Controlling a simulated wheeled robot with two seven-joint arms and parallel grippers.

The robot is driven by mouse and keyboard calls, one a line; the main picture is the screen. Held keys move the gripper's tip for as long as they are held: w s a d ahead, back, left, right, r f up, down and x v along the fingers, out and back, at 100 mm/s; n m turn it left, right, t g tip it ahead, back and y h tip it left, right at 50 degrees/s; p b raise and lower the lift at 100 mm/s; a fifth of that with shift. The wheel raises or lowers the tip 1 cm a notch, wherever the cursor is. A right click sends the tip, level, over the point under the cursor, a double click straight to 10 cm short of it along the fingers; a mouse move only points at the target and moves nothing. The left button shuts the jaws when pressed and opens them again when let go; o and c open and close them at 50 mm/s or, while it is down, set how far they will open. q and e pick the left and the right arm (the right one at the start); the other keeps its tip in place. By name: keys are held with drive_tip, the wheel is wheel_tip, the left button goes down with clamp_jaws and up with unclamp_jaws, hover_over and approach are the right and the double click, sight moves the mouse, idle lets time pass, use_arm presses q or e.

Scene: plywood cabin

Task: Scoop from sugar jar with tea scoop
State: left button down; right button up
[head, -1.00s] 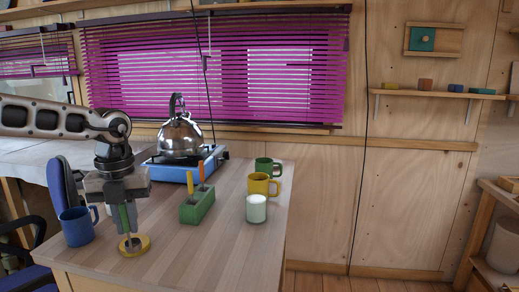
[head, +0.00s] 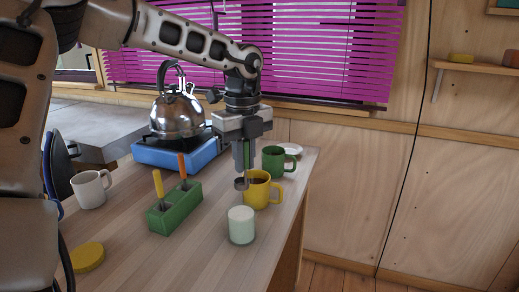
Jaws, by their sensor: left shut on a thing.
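My left gripper (head: 243,162) is shut on the tea scoop, pointing down over the table. The scoop's green handle (head: 246,152) shows between the fingers, and its small grey bowl (head: 241,184) hangs below them. The bowl overlaps the left edge of the yellow mug (head: 257,190) in the picture; I cannot tell whether they touch. A pale, whitish jar (head: 241,226), which looks like the sugar jar, stands upright just below the scoop in the picture, apart from it. What is inside the scoop is hidden. My right gripper is not in view.
A green holder (head: 174,211) with yellow- and orange-handled tools stands left of the jar. A kettle (head: 178,112) sits on a blue stove (head: 176,154) behind. A white mug (head: 90,189) and yellow disc (head: 88,257) are at left.

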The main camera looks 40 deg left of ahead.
sight(243, 185)
use_arm(q)
drive_tip(key=shift+s+f, duration=0.35)
drive_tip(key=shift+f, duration=0.1)
wheel_tip(243, 185, down, 5)
drive_tip(key=b, duration=0.3)
wheel_tip(243, 185, down, 2)
drive_tip(key=b, duration=0.2)
drive_tip(key=shift+f+b, duration=0.1)
drive_tip(key=shift+b, duration=0.3)
drive_tip(key=shift+f+b, duration=0.55)
drive_tip(key=shift+b, duration=0.05)
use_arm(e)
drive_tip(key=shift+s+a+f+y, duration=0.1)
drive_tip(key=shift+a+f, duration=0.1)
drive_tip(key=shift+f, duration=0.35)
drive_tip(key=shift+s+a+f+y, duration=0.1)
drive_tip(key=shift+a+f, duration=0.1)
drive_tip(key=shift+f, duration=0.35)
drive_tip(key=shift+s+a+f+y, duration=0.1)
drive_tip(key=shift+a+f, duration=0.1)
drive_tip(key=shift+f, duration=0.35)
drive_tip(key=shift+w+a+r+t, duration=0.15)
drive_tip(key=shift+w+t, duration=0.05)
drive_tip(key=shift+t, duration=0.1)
use_arm(q)
drive_tip(key=shift+r, duration=0.15)
